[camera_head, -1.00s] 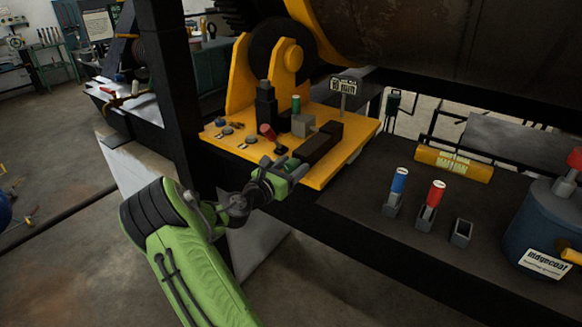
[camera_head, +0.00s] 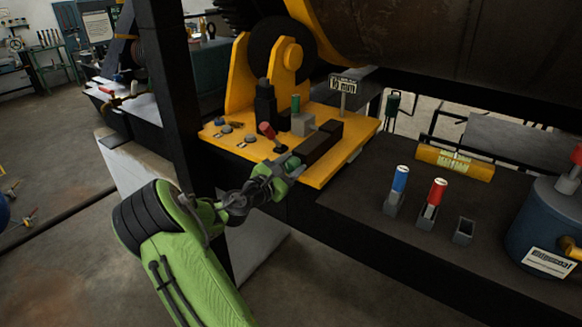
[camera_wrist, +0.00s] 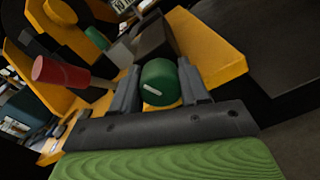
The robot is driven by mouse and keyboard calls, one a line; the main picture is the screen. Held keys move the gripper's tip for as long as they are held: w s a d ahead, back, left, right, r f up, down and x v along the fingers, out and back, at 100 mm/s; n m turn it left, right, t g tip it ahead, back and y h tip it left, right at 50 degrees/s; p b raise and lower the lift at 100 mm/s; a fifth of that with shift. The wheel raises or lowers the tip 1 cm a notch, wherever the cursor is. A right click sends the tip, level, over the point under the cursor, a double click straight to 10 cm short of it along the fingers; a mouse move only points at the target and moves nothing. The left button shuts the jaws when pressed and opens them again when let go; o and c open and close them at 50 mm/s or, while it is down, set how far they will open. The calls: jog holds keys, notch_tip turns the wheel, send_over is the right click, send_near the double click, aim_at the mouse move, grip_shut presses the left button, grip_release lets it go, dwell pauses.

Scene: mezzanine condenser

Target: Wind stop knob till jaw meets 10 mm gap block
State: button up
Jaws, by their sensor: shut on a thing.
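The green stop knob (camera_wrist: 160,83), with a white mark on its face, sits between the two fingers of my gripper (camera_wrist: 159,74) in the wrist view. My gripper (camera_head: 288,168) is shut on it at the front edge of the yellow plate (camera_head: 352,160). Behind the knob is a dark sliding block (camera_head: 320,143), which looks like the jaw. A grey block (camera_head: 303,124) with a green upright handle (camera_head: 296,103) stands just behind it, below a "10 mm" sign (camera_head: 343,86). Whether the dark block touches the grey one cannot be told.
A red-handled lever (camera_head: 266,130) rises close left of my gripper; it shows large in the wrist view (camera_wrist: 62,73). A black post (camera_head: 165,90) stands left. Blue (camera_head: 399,180) and red (camera_head: 436,192) handled pieces and a blue container (camera_head: 545,225) are on the right.

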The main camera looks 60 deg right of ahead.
jog(key=o, duration=1)
jog(key=shift+o, duration=0.2)
